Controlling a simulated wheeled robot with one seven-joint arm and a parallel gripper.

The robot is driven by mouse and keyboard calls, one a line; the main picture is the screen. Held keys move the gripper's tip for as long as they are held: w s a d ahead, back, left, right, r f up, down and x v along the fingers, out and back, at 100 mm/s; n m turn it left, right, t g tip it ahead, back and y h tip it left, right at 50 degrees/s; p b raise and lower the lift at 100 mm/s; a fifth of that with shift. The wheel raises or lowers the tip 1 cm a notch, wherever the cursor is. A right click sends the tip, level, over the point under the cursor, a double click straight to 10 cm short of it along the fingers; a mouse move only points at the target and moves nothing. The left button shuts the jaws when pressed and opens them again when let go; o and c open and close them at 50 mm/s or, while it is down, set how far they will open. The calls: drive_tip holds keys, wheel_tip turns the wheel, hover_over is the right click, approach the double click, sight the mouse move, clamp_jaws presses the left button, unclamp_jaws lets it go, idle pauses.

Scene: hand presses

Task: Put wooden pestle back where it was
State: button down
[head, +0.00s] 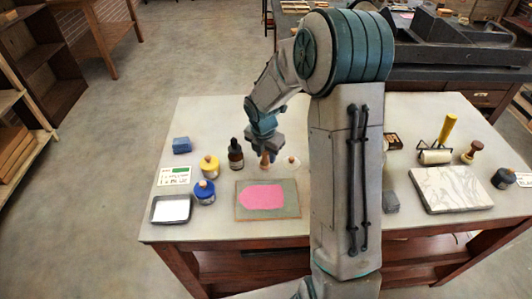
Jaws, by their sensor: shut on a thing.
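My gripper (266,148) reaches down over the pale table (215,115), at the back edge of a grey board with a pink patch (262,198). It is shut on a small brown wooden piece, which I take to be the wooden pestle (265,159). The pestle points down below the fingers. I cannot tell whether its lower end touches the table or the board. A small whitish round thing (293,162) is just right of the gripper, partly hidden by my arm.
At right are a marbled slab (450,189), roller (435,157) and brown-handled stamp (472,152). My arm hides the table's middle.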

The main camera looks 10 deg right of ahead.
drive_tip(key=shift+f, duration=0.2)
drive_tip(key=c, duration=1)
unclamp_jaws()
